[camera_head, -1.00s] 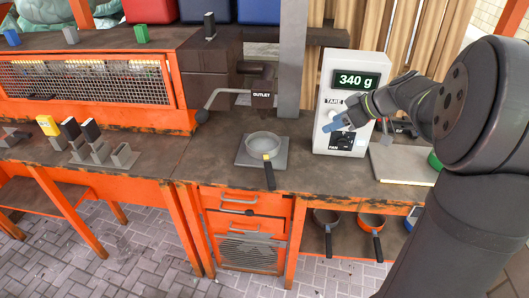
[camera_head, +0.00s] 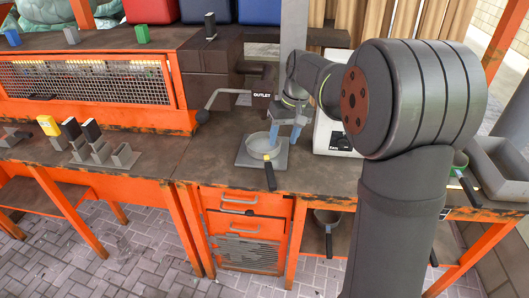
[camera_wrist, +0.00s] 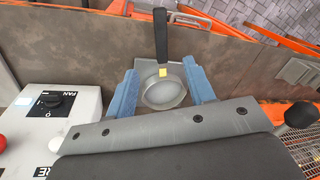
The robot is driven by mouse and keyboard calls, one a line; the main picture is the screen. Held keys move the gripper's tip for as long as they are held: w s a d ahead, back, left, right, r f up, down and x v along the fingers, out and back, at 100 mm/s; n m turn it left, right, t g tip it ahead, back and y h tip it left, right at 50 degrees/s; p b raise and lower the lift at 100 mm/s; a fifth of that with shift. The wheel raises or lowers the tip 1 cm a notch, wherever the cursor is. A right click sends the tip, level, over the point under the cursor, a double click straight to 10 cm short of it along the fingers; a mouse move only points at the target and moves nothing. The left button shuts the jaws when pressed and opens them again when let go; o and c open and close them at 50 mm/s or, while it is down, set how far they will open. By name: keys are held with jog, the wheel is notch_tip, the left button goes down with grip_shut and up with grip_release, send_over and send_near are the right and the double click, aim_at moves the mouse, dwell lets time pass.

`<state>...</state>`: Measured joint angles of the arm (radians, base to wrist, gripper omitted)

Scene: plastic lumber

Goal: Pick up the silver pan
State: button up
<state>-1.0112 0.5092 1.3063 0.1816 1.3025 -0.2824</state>
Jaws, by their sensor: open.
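The silver pan (camera_head: 258,147) sits on a grey square plate (camera_head: 243,160) on the bench, below the outlet. Its black handle (camera_head: 270,176) with a yellow mark points toward the bench's front edge. My gripper (camera_head: 285,138) is open and empty, with blue fingers at the pan's right side in the head view. In the wrist view the pan (camera_wrist: 163,90) shows between and beyond the two fingertips of my gripper (camera_wrist: 164,82). I cannot tell whether a finger touches it.
Another pan (camera_head: 327,217) is on the shelf below. The bench left of the pan (camera_head: 195,155) is clear.

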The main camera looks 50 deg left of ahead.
aim_at(271, 177)
jog(key=s+f, duration=0.1)
jog(key=f, duration=0.4)
jog(key=a+f+m+t+h, duration=0.1)
jog(key=f, duration=0.5)
jog(key=s+a+f+m, duration=0.1)
jog(key=f, duration=0.5)
jog(key=shift+s+f+t, duration=0.2)
jog(key=shift+s+t, duration=0.1)
jog(key=shift+a, duration=0.1)
grip_shut()
